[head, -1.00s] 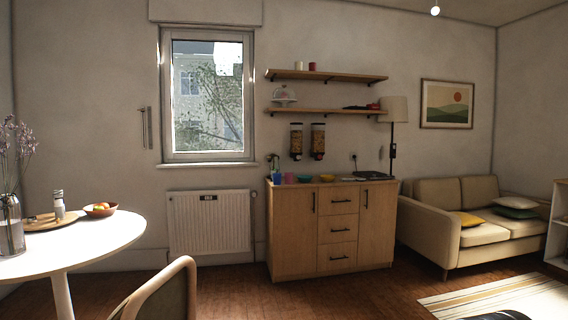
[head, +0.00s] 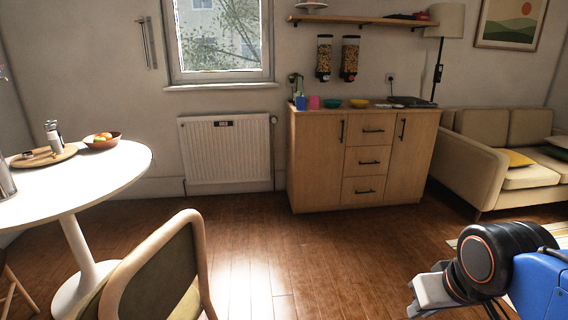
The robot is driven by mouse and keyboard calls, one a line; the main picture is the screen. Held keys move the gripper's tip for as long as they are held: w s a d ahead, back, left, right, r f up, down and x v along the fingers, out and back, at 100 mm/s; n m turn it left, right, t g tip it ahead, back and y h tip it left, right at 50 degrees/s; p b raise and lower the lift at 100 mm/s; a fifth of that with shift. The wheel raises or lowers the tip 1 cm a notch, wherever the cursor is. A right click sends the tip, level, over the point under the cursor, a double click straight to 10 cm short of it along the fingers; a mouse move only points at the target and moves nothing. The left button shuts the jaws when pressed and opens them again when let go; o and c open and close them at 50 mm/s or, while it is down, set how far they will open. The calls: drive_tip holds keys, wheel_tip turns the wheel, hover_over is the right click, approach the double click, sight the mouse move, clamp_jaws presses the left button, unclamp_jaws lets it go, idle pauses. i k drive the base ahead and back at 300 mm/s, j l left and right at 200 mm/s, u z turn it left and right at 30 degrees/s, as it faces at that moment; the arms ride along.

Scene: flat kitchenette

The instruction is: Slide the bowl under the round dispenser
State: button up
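Two dispensers filled with dry food hang on the wall above the cabinet, a left dispenser (head: 324,58) and a right dispenser (head: 350,58). They are too small here to tell which is the round one. On the cabinet top below them sit a teal bowl (head: 332,104) and a yellow bowl (head: 359,104). The teal bowl is roughly below the left dispenser, and the yellow one is slightly right of the right dispenser. Part of my arm shows at the lower right, far from the cabinet.
A pink cup (head: 313,102) and a blue cup (head: 300,103) stand left of the bowls. A dark flat item (head: 410,102) lies to the right. A chair (head: 160,265) and a round white table (head: 75,185) stand at left. Open floor (head: 300,250) leads to the wooden cabinet (head: 305,160).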

sight(330, 103)
drive_tip(key=i, duration=3.35)
drive_tip(key=i+u, duration=0.1)
drive_tip(key=i, duration=0.25)
